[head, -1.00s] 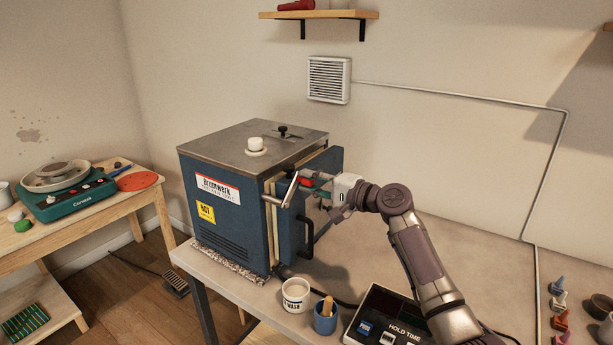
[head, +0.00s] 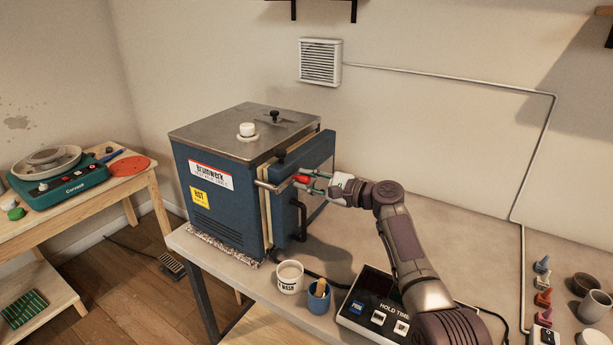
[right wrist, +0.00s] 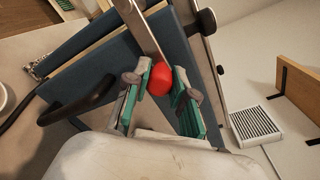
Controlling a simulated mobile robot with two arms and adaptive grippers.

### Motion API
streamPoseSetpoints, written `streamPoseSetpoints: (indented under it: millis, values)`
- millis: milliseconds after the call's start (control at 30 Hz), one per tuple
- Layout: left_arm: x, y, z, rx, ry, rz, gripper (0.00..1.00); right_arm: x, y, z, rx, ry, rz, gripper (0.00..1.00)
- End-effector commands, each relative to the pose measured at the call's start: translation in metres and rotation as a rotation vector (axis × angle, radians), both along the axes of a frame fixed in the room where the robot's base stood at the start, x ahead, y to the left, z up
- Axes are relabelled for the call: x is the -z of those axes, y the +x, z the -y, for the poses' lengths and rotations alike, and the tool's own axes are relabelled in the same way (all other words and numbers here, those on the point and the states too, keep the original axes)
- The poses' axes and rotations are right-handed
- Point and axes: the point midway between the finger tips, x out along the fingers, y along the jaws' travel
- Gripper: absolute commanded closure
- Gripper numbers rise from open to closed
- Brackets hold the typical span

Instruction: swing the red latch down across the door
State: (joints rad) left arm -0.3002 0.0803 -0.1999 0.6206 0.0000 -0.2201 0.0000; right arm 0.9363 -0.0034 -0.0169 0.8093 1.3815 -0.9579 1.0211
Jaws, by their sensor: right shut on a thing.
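The blue kiln has a door (head: 318,160) on its right face, with a black handle (head: 299,220). The latch is a metal bar (head: 268,186) with a red knob (head: 302,179) at its end. In the head view the bar lies close to level at the door's upper part. My right gripper (head: 313,183) is shut on the red knob, which also shows between its green pads in the right wrist view (right wrist: 160,78). There the metal bar (right wrist: 140,28) runs up from the knob. The fingers partly hide the knob. My left gripper is out of view.
A white cup (head: 289,277), a blue cup (head: 318,297) and a control box (head: 377,308) stand on the table in front of the kiln. Several small coloured pieces and pots lie at the right. The table behind my right arm is mostly clear.

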Motion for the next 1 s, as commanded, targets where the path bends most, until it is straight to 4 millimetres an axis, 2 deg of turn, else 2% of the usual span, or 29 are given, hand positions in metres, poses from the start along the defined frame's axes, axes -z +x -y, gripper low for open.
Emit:
streamPoseSetpoints:
  millis: [600, 633, 767, 1000]
  values:
    - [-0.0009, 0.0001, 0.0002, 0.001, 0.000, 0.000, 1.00, 0.0047, -0.0003, 0.0000, 0.000, 0.022, -0.035, 1.00]
    - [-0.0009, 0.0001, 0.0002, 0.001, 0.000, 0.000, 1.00, 0.0047, -0.0003, 0.0000, 0.000, 0.022, -0.035, 0.71]
    - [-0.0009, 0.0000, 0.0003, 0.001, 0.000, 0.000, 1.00, 0.0044, -0.0002, 0.0000, 0.000, 0.022, -0.034, 0.49]
    - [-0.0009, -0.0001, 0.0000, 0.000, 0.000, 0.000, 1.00, 0.0032, 0.0001, 0.0002, 0.001, 0.022, -0.031, 0.49]
